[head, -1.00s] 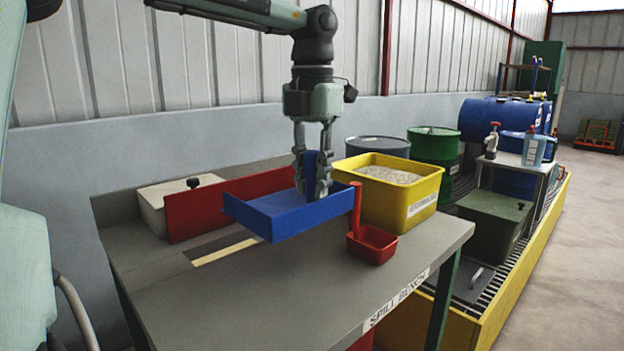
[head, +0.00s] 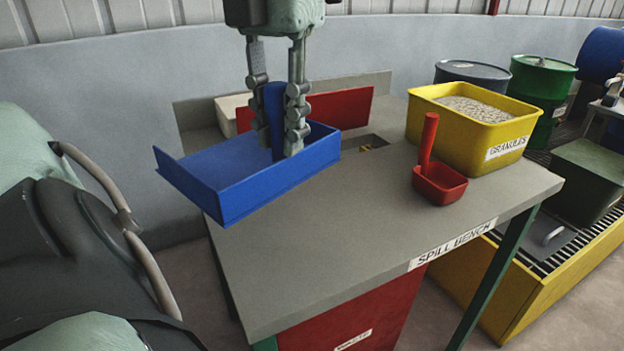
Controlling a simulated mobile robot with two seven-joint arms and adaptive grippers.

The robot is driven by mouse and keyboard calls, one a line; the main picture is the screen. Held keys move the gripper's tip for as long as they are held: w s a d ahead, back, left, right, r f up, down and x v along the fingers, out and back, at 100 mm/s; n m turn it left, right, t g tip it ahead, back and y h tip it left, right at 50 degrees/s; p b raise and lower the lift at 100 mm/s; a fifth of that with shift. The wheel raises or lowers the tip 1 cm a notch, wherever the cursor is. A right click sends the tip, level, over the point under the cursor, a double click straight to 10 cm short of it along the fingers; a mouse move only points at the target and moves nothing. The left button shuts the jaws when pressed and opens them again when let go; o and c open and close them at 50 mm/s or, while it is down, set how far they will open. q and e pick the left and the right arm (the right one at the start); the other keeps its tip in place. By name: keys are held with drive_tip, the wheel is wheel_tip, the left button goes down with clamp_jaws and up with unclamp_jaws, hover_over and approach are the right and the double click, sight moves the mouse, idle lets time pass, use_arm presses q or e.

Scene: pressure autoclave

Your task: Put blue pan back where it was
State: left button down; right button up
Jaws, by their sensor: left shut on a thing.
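The blue pan (head: 262,192) is a shallow open tray with an upright blue handle (head: 274,105). My left gripper (head: 278,145) points down and is shut on the handle. The pan appears held above the left part of the grey spill bench (head: 340,260), its left end sticking out past the bench's left edge. It hides part of the bench top behind it. My right gripper is not in view.
A red upright panel (head: 345,108) and a pale box (head: 228,112) stand behind the pan. A red scoop (head: 440,185) and a yellow granules bin (head: 470,115) stand on the right. The bench's front middle is clear.

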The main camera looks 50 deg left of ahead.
use_arm(q)
drive_tip(key=shift+s+d, duration=0.1)
drive_tip(key=shift+s, duration=0.5)
drive_tip(key=shift+s+f, duration=0.15)
drive_tip(key=w+d+f, duration=0.2)
drive_tip(key=w+f, duration=0.1)
drive_tip(key=w+d+f+p, duration=0.1)
drive_tip(key=w+d+f, duration=0.1)
drive_tip(key=w+f, duration=0.1)
drive_tip(key=w+d+f, duration=0.2)
drive_tip(key=w+f, duration=0.1)
drive_tip(key=f, duration=0.1)
drive_tip(key=shift+w+d+f, duration=0.1)
drive_tip(key=shift+w+f, duration=0.1)
drive_tip(key=shift+w, duration=0.05)
drive_tip(key=shift+f, duration=0.25)
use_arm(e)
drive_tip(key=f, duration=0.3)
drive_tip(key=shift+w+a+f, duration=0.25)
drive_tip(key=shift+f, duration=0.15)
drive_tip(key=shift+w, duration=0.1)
